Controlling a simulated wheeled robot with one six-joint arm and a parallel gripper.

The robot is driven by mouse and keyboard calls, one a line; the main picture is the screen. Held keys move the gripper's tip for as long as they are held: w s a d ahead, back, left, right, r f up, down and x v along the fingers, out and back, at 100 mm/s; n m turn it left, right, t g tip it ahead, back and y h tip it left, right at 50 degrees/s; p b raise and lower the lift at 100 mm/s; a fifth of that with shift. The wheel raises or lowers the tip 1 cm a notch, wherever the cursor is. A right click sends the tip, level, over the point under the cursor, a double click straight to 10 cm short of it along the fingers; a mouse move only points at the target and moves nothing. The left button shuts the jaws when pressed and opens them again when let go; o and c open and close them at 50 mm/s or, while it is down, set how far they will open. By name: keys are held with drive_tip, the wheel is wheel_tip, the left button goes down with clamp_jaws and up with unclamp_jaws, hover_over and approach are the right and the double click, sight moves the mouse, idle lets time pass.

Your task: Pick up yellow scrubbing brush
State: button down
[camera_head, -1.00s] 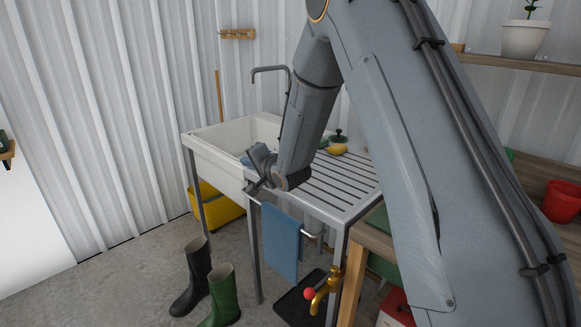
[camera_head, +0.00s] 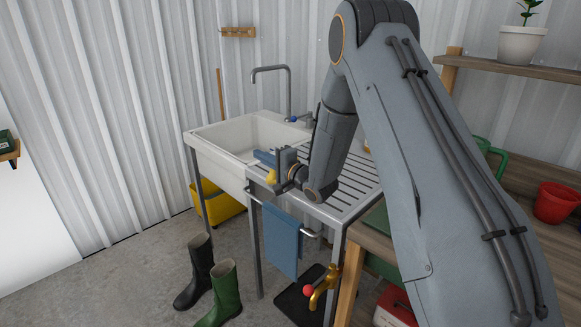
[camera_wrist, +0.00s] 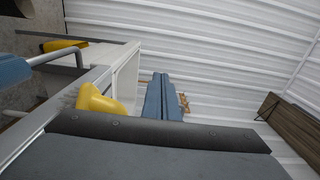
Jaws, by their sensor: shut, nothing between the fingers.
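My gripper (camera_head: 265,158) is over the front of the sink and draining board, its blue fingers pointing left. In the wrist view the fingers (camera_wrist: 160,97) are together with nothing between them. A smooth yellow thing, perhaps the scrubbing brush (camera_head: 271,177), shows just below the fingers in the head view. It also shows in the wrist view (camera_wrist: 98,101), beside the fingers, partly hidden by my gripper's body. I cannot tell whether it touches my gripper or rests on the draining board's edge.
The white sink (camera_head: 219,137) and its tall faucet (camera_head: 289,88) stand left of the slatted draining board (camera_head: 347,192). A blue cloth (camera_head: 282,240) hangs on the front rail. A yellow bin (camera_head: 222,206) is below. Boots (camera_head: 222,293) stand on the floor.

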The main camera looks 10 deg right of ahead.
drive_tip(key=s+d+p, duration=0.2)
drive_tip(key=d+p, duration=0.1)
drive_tip(key=d, duration=0.7)
wheel_tip(320, 180, down, 5)
drive_tip(key=shift+s+d+r+p, duration=0.1)
drive_tip(key=shift+d+r+p, duration=0.1)
drive_tip(key=shift+p, duration=0.4)
drive_tip(key=shift+a+f, duration=0.15)
drive_tip(key=shift+f, duration=0.1)
drive_tip(key=shift+a+p, duration=0.4)
drive_tip(key=shift+p, duration=0.1)
